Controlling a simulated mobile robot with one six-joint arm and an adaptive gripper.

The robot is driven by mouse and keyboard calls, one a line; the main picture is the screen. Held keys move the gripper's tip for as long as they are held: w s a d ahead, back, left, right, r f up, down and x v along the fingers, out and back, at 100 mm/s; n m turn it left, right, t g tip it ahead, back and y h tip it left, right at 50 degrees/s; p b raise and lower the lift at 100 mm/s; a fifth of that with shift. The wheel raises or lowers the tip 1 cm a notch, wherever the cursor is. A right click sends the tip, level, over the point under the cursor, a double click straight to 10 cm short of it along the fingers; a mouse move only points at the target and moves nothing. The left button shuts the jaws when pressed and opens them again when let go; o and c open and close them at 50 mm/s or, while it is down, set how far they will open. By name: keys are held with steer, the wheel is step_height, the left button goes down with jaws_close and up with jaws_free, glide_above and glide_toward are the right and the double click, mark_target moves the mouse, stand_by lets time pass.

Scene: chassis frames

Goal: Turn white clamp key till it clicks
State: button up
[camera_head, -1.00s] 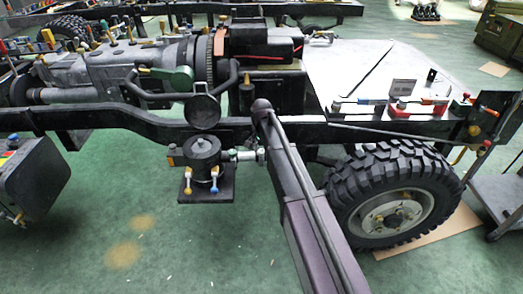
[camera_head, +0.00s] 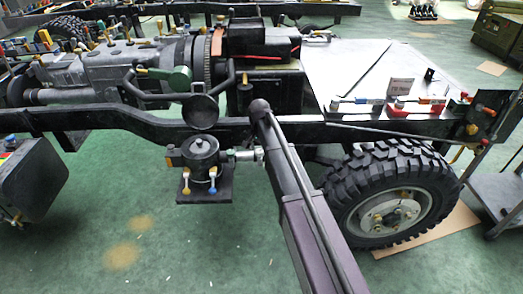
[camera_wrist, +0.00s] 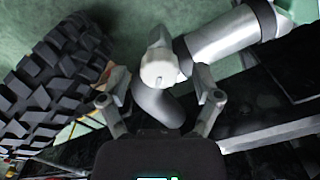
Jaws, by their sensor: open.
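In the wrist view my gripper (camera_wrist: 157,82) is open, one finger on each side. A white rounded piece (camera_wrist: 160,68) with a small upright tab shows between the fingers; it may be the white clamp key, and I cannot tell whether the fingers touch it. A grey curved piece runs below it and a pale cylinder (camera_wrist: 228,38) lies to its upper right. In the head view, two small pale levers (camera_head: 213,180) hang on the block under the black cylinder (camera_head: 203,147). My gripper cannot be made out clearly in the head view.
The chassis rail (camera_head: 150,127) runs across the head view. A large tyre (camera_head: 390,195) stands at right and also fills the left of the wrist view (camera_wrist: 50,85). A flat bed (camera_head: 370,75) carries several coloured levers. A dark case (camera_head: 35,185) is at left. Green floor is open in front.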

mark_target(259, 151)
steer(key=shift+n, duration=0.5)
steer(key=n, duration=1.1)
step_height(259, 151, up, 14)
steer(key=p, duration=1.4)
steer(key=s+d+r+m+p, duration=0.1)
steer(key=s+d, duration=0.4)
steer(key=s, duration=0.5)
steer(key=s+d+r+m+p, duration=0.2)
steer(key=s+d+r+p, duration=0.2)
steer(key=s, duration=0.7)
steer(key=shift+d, duration=0.45)
steer(key=shift+s, duration=0.1)
